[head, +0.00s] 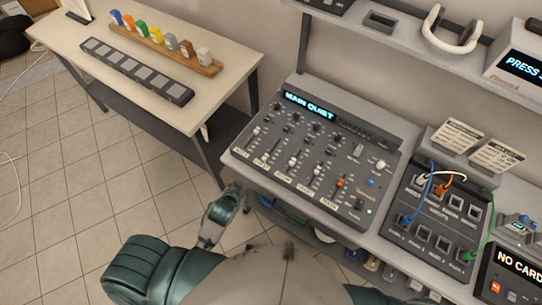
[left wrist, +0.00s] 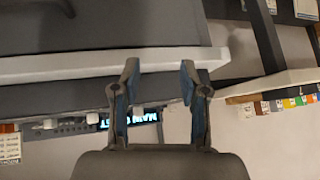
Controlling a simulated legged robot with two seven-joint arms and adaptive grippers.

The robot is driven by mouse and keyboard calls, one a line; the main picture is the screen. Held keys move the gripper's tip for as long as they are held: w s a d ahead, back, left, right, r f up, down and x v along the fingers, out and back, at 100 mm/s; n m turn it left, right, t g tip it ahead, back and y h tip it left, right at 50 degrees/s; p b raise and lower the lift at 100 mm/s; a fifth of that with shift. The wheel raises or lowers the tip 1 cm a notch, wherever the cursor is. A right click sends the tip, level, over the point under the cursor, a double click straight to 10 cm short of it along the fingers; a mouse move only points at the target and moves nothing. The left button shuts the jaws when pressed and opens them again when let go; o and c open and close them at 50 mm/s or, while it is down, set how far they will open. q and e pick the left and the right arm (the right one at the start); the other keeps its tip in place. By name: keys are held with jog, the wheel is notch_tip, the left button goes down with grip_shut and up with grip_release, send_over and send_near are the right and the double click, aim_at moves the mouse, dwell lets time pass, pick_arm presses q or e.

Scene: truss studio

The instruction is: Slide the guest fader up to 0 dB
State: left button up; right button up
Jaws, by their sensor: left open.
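The grey mixing console (head: 345,150) lies on the bench, its lit display (head: 308,105) reading "MAIN QUIET". Several fader slots run along its lower half, with white caps and an orange cap (head: 340,183) at the right. The strip labels are too small to tell which fader is the guest one. My left gripper (head: 236,193) is beside the bench's front left edge, apart from the faders. In the left wrist view the left gripper (left wrist: 160,80) is open with nothing held between its fingers, and the console display (left wrist: 130,118) shows behind them. My right gripper is not in view.
A patch panel (head: 440,210) with blue, orange and green cables sits right of the console. A shelf (head: 390,32) with headphones (head: 452,30) runs above. A side table (head: 60,45) with a block of colored pieces (head: 165,43) stands at the left. Tiled floor is open between.

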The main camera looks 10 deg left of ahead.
pick_arm(q)
jog(key=w+d+r+m+t+h, duration=0.25)
jog(key=w+d+r+t, duration=0.45)
jog(key=r, duration=0.5)
jog(key=w+d+r+m+t+h, duration=0.2)
jog(key=w+r+m+t, duration=0.15)
jog(key=w+r, duration=0.65)
jog(key=s+d+r+m+g+h, duration=0.2)
jog(key=s+d+r+m+h, duration=0.2)
jog(key=d+r+m+h, duration=0.8)
jog(key=s+d+m+g+h, duration=0.5)
jog(key=s+d+m+g, duration=0.2)
jog(key=m+g, duration=0.75)
jog(key=m+g+y, duration=0.2)
jog(key=m+y, duration=0.3)
jog(key=y, duration=1.6)
send_over(265, 156)
notch_tip(265, 156, down, 13)
notch_tip(265, 156, down, 17)
jog(key=shift+f+p, duration=0.1)
jog(key=shift+p, duration=0.55)
jog(key=shift+d, duration=0.1)
